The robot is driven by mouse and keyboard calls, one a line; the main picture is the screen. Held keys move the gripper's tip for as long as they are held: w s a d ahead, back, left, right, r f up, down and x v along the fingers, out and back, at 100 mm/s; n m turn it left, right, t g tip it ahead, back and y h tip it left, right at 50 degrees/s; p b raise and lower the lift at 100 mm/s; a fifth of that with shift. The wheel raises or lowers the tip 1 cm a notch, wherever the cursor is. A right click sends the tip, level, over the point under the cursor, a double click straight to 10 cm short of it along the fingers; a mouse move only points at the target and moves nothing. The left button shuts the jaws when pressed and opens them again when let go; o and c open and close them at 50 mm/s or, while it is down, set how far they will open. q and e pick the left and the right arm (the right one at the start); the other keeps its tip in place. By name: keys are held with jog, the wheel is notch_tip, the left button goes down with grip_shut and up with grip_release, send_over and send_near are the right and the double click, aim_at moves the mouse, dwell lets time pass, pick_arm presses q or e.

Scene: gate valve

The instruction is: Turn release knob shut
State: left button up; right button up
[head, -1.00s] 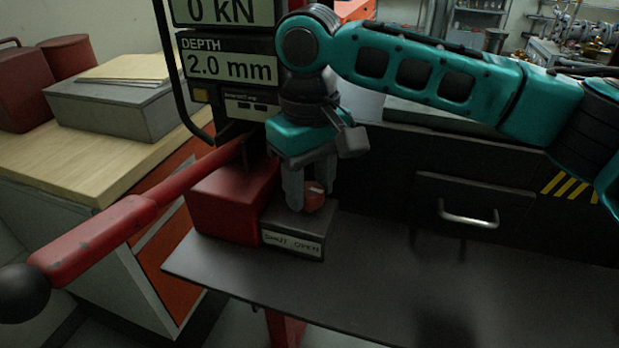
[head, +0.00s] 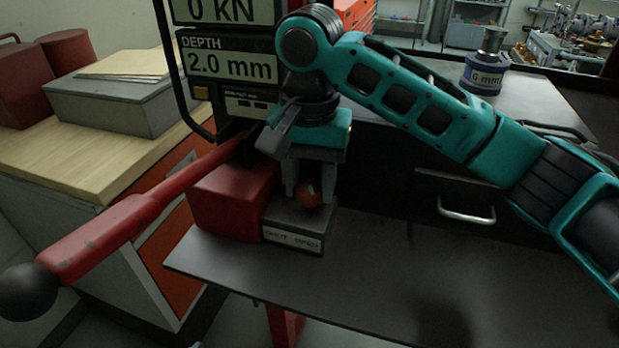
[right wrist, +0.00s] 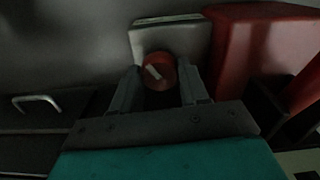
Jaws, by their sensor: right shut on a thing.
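The release knob (head: 309,193) is a small red round knob with a pale mark on top. It sits on a grey block whose front label (head: 292,239) reads SHUT on the left and OPEN on the right. My right gripper (head: 307,192) reaches down from above and is shut on the knob, one finger on each side. The right wrist view shows the knob (right wrist: 159,72) between the two fingers, its pale mark slanted. The fingers partly hide the knob in the head view. My left gripper is not in view.
A red housing (head: 232,200) stands against the block's left side. A long red lever (head: 110,237) with a black ball end slopes to the lower left. A display (head: 230,66) reads 2.0 mm. The dark table (head: 390,285) is clear at the front right.

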aim_at(311, 186)
jog(key=m, duration=0.6)
jog(key=shift+r, duration=0.1)
jog(key=shift+m, duration=0.3)
dwell(0.3)
jog(key=o, duration=1.1)
jog(key=shift+c, duration=0.2)
notch_tip(311, 186, up, 13)
